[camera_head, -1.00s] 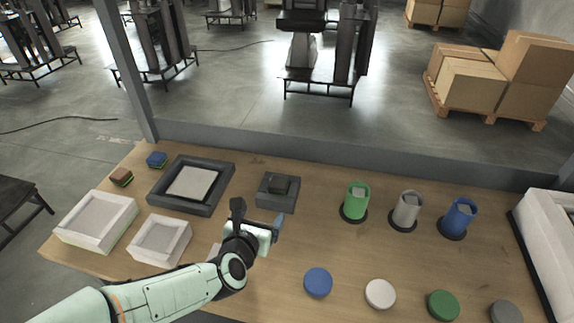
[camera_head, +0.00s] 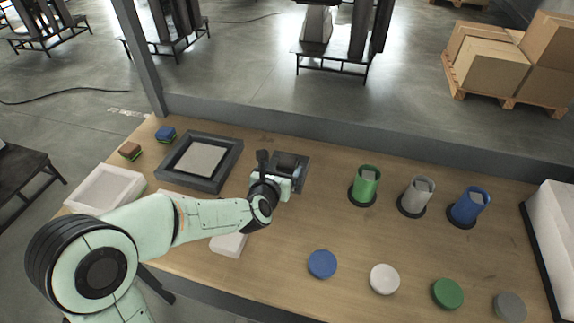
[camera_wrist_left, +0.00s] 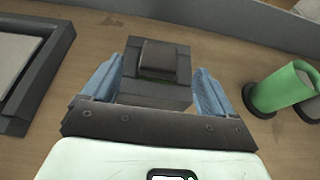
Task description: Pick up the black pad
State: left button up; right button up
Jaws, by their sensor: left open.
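The black pad (camera_wrist_left: 157,58), a small dark block with a thin green edge below, sits on a dark grey square stand (camera_wrist_left: 155,93) in the left wrist view. In the head view the pad (camera_head: 287,162) is partly hidden behind my left gripper (camera_head: 285,176). My left gripper is open and empty, its blue fingers on either side of the stand and pad in the wrist view (camera_wrist_left: 158,75). I cannot tell whether they touch the stand. My right gripper is not in view.
A dark framed tray (camera_head: 228,171) lies left of the stand. Green (camera_head: 365,184), grey (camera_head: 416,195) and blue (camera_head: 468,206) cups stand to the right. Several round discs lie along the front. Brown (camera_head: 130,150) and blue (camera_head: 166,133) pads lie at the back left.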

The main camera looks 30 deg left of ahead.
aim_at(287, 162)
pick_arm(q)
jog(key=x, duration=0.4)
jog(key=shift+w+f+p, duration=0.2)
jog(key=shift+f+p, duration=0.1)
jog(key=shift+p, duration=0.1)
jog(key=c, duration=1.3)
jog(key=shift+r, duration=0.1)
